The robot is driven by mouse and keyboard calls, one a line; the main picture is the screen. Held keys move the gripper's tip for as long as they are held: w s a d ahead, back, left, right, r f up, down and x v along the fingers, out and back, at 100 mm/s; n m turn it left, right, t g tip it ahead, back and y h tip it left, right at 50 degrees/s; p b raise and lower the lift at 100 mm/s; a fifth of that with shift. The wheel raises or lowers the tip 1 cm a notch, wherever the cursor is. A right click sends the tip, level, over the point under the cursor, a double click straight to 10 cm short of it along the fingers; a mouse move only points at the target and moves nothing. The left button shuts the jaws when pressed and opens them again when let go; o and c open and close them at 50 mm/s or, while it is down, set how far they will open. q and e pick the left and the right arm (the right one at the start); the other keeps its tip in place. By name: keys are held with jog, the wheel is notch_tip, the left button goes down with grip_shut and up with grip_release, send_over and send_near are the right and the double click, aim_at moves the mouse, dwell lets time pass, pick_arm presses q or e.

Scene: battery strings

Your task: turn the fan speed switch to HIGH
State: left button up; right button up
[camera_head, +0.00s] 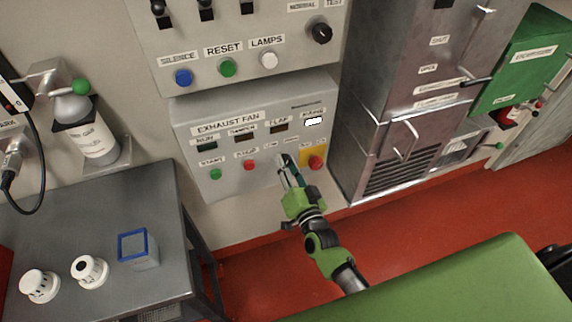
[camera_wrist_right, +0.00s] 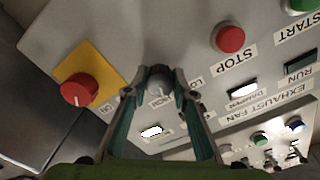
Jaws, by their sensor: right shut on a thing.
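The exhaust fan panel (camera_head: 222,172) is on the wall in the middle of the head view. My right gripper (camera_head: 285,165) reaches up to the panel's lower row, between the red stop button (camera_head: 249,164) and the red knob on a yellow plate (camera_head: 316,162). In the right wrist view, my right gripper (camera_wrist_right: 160,88) is shut on the grey fan speed switch (camera_wrist_right: 158,80), with a finger on each side. Labels beside the switch are partly hidden by the fingers, and its exact setting is unclear. My left gripper is not in view.
A green start button (camera_head: 215,174) sits left of the stop button. Above is a panel with blue, green and white buttons (camera_head: 227,68). A grey table (camera_head: 60,220) with two white knobbed pieces and a blue-framed block stands at left. A metal cabinet (camera_head: 405,150) stands at right.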

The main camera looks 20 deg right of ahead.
jog(key=shift+m, duration=1.1)
jog(key=o, duration=1.1)
jog(key=shift+s, duration=0.1)
jog(key=s, duration=1.1)
jog(key=shift+s+d, duration=0.15)
jog(key=shift+s, duration=0.25)
